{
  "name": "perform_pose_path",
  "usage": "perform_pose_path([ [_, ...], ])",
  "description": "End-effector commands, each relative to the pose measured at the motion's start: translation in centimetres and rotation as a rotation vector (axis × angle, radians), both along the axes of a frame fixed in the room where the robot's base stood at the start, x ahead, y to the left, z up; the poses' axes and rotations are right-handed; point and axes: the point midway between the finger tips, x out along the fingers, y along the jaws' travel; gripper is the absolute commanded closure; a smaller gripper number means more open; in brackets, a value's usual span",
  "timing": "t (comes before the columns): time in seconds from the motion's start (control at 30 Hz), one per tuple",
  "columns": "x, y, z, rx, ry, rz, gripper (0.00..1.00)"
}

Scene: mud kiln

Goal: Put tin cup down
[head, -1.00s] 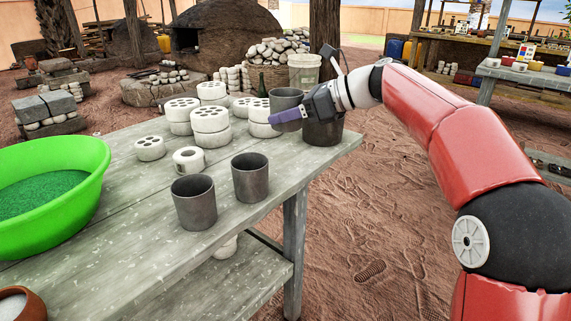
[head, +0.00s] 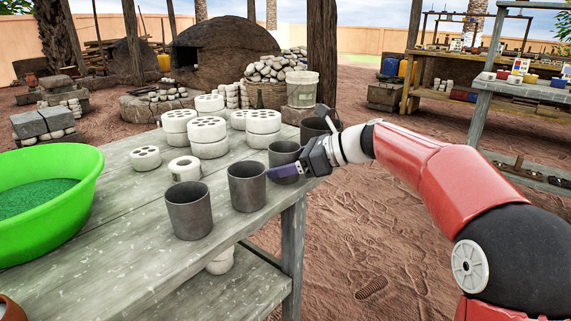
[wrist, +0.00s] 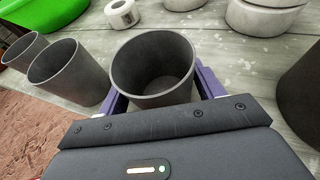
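A grey tin cup (head: 284,152) is upright between the purple fingers of my gripper (head: 283,171), near the table's right edge. In the wrist view this cup (wrist: 152,65) is empty, with one finger on each side, and my gripper seems shut on it. The cup sits at about the tabletop's height; its base is hidden, so I cannot tell whether it touches. Two similar grey cups stand in a row to its left, a nearer one (head: 188,212) and a middle one (head: 246,188).
The grey wooden table (head: 130,245) also holds several white perforated discs (head: 208,133), a white ring (head: 185,169) and a green basin (head: 88,185). A dark vessel (head: 314,127) stands just behind my gripper. Bare tabletop lies in front of the cups.

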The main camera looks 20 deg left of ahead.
Motion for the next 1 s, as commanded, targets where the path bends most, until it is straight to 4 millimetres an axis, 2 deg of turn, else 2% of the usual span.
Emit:
perform_pose_path([
  [0.03,0.0,0.0,0.0,0.0,0.0,0.0,0.27],
  [0.1,0.0,0.0,0.0,0.0,0.0,0.0,0.2],
  [0.37,0.0,-0.1,0.1,0.0,0.0,0.0,0.2],
  [0.47,0.1,-0.7,0.4,0.0,-0.001,-0.002,0.2],
  [0.57,0.1,-2.0,1.0,0.0,-0.002,-0.004,0.2],
  [0.9,0.1,-8.6,3.7,0.0,-0.002,-0.004,0.2],
  [1.0,0.1,-9.9,4.2,0.001,-0.001,-0.003,0.2],
])
